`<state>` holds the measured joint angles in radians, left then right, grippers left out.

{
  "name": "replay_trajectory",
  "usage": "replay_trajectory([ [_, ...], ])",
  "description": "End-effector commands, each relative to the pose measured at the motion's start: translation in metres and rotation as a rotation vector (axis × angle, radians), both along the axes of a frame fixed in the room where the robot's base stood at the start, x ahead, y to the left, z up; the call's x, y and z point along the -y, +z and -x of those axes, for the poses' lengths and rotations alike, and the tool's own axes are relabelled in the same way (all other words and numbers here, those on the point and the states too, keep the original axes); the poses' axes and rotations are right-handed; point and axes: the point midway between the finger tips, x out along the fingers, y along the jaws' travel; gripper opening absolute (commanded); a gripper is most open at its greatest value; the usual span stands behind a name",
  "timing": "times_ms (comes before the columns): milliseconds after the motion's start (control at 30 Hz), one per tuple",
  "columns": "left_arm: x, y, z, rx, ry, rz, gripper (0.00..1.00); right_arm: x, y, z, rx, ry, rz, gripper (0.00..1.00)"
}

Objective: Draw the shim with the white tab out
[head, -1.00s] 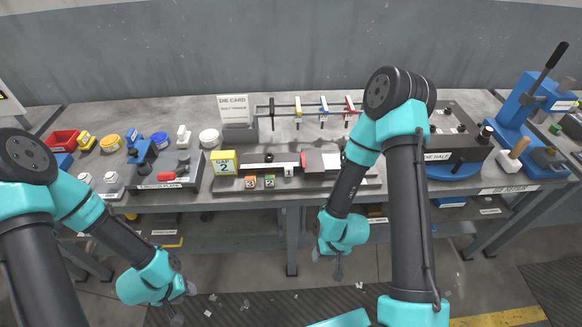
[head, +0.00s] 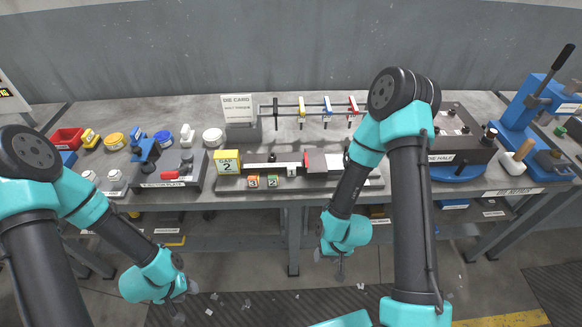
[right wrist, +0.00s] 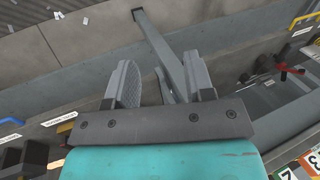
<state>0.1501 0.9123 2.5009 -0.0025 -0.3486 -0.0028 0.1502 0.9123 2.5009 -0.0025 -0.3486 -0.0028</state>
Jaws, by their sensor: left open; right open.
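My left gripper (head: 184,297) hangs open and empty below the bench front. My right gripper (head: 340,273) also hangs below the front edge; it shows open and empty in the right wrist view (right wrist: 160,85).
A yellow block marked 2 (head: 227,162) and small numbered cubes, orange (head: 253,181) and green (head: 272,182), are at the fixture. A die card (head: 237,108) stands behind. A blue press (head: 525,110) stands at right. Cups and bins fill the left.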

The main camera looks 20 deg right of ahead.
Motion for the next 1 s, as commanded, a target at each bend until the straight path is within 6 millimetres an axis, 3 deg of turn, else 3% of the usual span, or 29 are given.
replay_trajectory([
  [167,0.0,0.0,0.0,0.0,0.0,0.0,0.43,-0.003,0.004,-0.005,0.025,-0.006,0.01,0.57],
  [367,0.0,0.0,0.0,0.0,0.0,0.0,0.43,-0.021,0.029,-0.036,0.189,-0.04,0.073,0.57],
  [500,0.0,0.0,0.0,0.0,0.0,0.0,0.43,-0.037,0.062,-0.063,0.372,-0.083,0.15,0.57],
  [700,0.0,0.0,0.0,0.0,0.0,0.0,0.43,-0.059,0.122,-0.089,0.64,-0.144,0.276,0.57],
  [1000,0.0,0.0,0.0,0.0,0.0,0.0,0.43,-0.082,0.215,-0.093,0.991,-0.235,0.465,0.57],
])
